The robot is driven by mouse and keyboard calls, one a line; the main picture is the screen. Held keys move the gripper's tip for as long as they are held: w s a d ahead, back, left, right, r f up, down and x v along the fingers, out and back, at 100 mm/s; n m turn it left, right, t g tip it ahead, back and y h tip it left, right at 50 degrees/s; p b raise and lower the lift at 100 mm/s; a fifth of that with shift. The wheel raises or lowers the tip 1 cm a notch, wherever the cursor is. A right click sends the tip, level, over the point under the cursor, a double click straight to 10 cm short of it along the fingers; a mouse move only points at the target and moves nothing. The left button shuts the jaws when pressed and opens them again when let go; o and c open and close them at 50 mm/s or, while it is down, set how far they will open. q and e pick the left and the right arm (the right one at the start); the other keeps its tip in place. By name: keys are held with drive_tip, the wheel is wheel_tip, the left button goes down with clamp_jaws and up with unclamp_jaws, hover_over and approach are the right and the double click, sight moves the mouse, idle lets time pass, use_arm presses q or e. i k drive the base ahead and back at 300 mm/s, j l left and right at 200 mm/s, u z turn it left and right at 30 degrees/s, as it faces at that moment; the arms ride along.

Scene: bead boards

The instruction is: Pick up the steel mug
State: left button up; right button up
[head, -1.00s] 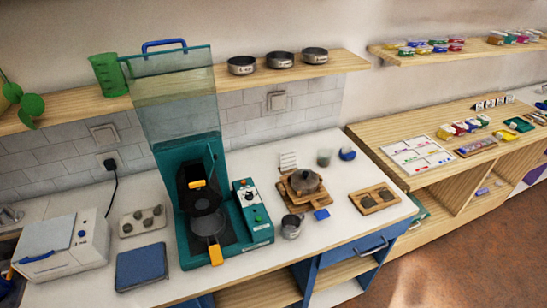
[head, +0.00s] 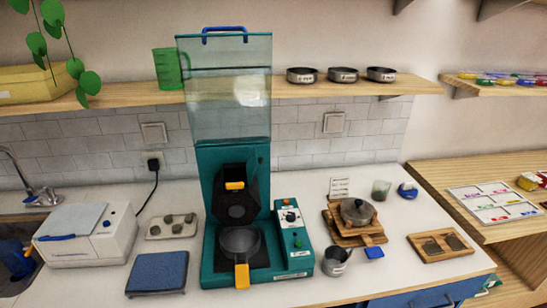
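The steel mug (head: 335,261) stands upright on the white counter (head: 385,275), in front of the wooden boards and just right of the teal machine. It is a small grey metal cup with its opening facing up. Neither of my grippers shows in the head view.
The teal machine (head: 208,262) with a pan (head: 240,240) and raised clear shield stands left of the mug. A lidded pot (head: 357,211) on wooden boards (head: 372,236) is behind it, with a blue item (head: 374,252) close at its right. A wooden tray (head: 462,255) lies farther right.

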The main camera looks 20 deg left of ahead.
sight(336, 256)
drive_tip(key=i+l+u, duration=0.2)
drive_tip(key=l+u, duration=0.25)
drive_tip(key=i+l+u, duration=0.2)
drive_tip(key=l, duration=0.25)
drive_tip(key=u, duration=0.9)
